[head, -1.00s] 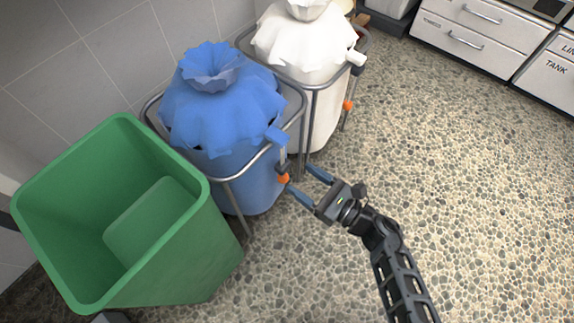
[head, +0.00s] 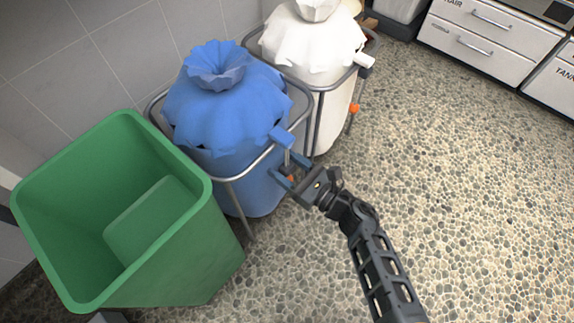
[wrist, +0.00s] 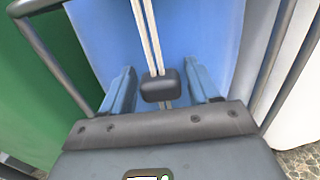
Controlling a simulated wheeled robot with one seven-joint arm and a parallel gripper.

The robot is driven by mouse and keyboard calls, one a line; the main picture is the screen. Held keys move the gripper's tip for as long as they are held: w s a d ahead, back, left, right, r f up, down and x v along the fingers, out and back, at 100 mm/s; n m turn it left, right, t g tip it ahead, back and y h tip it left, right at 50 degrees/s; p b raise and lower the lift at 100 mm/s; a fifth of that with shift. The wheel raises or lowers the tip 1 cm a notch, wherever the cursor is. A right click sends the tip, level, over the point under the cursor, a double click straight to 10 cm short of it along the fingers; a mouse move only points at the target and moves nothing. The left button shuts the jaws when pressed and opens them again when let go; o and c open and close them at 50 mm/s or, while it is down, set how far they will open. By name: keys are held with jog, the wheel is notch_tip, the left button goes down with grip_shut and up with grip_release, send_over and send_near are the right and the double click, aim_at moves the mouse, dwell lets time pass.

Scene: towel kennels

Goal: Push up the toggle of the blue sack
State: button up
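The blue sack (head: 240,185) hangs in a metal frame, its top gathered into a ruffle. A blue tab (head: 281,136) sticks out over the front rail. Below it is the toggle, of which an orange part (head: 290,178) shows between my fingers in the head view. In the wrist view the toggle is a dark block (wrist: 160,87) on two pale cords (wrist: 149,35). My gripper (head: 287,164) is open at the sack's front. Its blue fingers stand either side of the toggle, with a gap on each side in the wrist view.
A green bin (head: 200,245) stands at the left. A white sack (head: 325,110) in a similar frame stands behind, with its own orange toggle (head: 354,108). Metal rails (head: 233,178) run close to my gripper. The speckled floor at the right is clear.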

aim_at(288, 166)
grip_shut()
jog(key=shift+r+p, duration=2.65)
jog(key=shift+r, duration=1.6)
jog(key=shift+o, duration=0.9)
grip_release()
jog(key=shift+d, duration=0.1)
jog(key=p+v, duration=0.1)
jog(key=v, duration=0.6)
jog(key=shift+s+d, duration=0.25)
jog(key=shift+c, duration=0.4)
